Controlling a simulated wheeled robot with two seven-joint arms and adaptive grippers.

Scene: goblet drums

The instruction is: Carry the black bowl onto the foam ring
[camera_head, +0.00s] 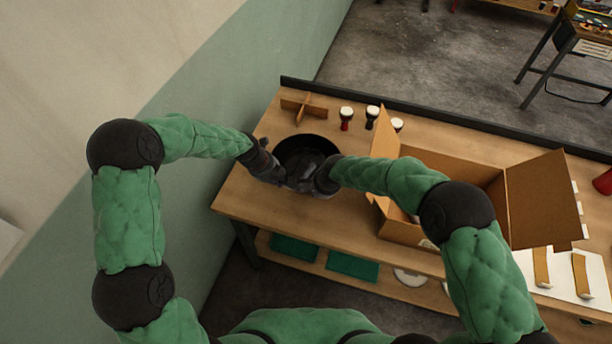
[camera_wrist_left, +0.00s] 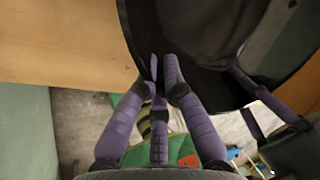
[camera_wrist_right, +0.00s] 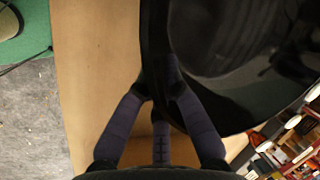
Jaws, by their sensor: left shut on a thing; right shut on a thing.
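The black bowl (camera_head: 306,146) is at the left end of the wooden workbench in the head view, with its open side up. My left gripper (camera_head: 272,174) is shut on its left near rim. My right gripper (camera_head: 318,183) is shut on its right near rim. In the left wrist view the bowl (camera_wrist_left: 215,30) lies between and beyond the fingers (camera_wrist_left: 163,75); in the right wrist view its glossy wall (camera_wrist_right: 225,90) fills the right side, at the fingers (camera_wrist_right: 165,88). I cannot tell whether the bowl touches the bench. I cannot make out the foam ring for certain.
A crossed cardboard divider (camera_head: 304,108) stands behind the bowl. Small goblet drums (camera_head: 346,117) stand to its right. An open cardboard box (camera_head: 440,170) is close on the right. Green trays (camera_head: 352,266) and a white round piece (camera_head: 410,278) lie on the lower shelf.

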